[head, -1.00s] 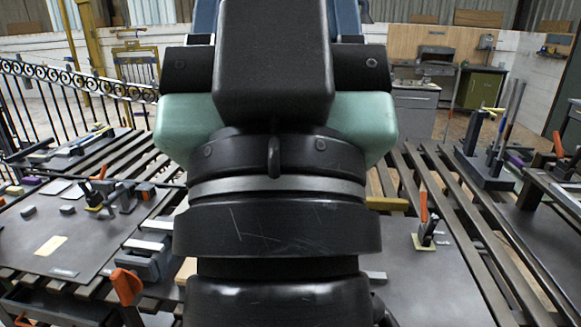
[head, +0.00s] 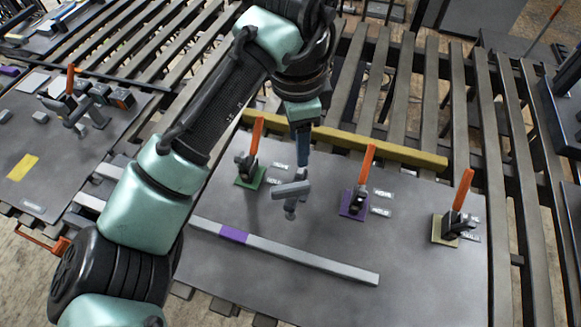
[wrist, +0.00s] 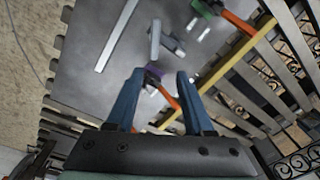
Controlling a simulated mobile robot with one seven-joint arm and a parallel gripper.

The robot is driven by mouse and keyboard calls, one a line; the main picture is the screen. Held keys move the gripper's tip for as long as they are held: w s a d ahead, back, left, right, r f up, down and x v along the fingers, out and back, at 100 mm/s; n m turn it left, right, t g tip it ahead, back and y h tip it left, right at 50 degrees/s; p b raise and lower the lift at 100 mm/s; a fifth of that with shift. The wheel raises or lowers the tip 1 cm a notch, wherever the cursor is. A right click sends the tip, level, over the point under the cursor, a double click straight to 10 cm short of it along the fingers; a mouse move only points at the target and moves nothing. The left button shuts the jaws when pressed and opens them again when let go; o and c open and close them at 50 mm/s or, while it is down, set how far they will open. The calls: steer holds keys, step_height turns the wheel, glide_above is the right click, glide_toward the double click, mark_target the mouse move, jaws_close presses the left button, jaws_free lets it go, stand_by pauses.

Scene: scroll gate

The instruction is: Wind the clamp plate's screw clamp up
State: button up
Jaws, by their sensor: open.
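The clamp plate (head: 330,240) is a dark grey sheet on slats. A grey piece with a block-like head and a short stem (head: 291,190), perhaps the screw clamp, stands near its middle; it also shows in the wrist view (wrist: 155,42). Three orange-handled lever clamps sit on a green base (head: 249,178), a purple base (head: 353,205) and a yellow base (head: 445,230). My gripper (head: 301,148) has blue fingers and is above the plate by the grey piece. In the wrist view it (wrist: 159,76) is open, with the purple-based clamp showing between the fingers. Whether it touches anything is unclear.
A yellow bar (head: 350,145) runs along the plate's back edge. A long grey strip with a purple section (head: 300,255) lies across the front. A second plate (head: 50,145) with several fittings is at left. The plate's front right is clear.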

mark_target(290, 186)
steer(key=shift+g, duration=0.3)
steer(key=f, duration=0.4)
steer(key=a+f+b, duration=0.1)
steer(key=f, duration=0.2)
steer(key=s+f, duration=0.1)
steer(key=f, duration=0.3)
steer(key=shift+a+f+b, duration=0.15)
steer(key=shift+f+b, duration=0.15)
steer(key=shift+f, duration=0.8)
steer(key=shift+c, duration=0.3)
jaws_close()
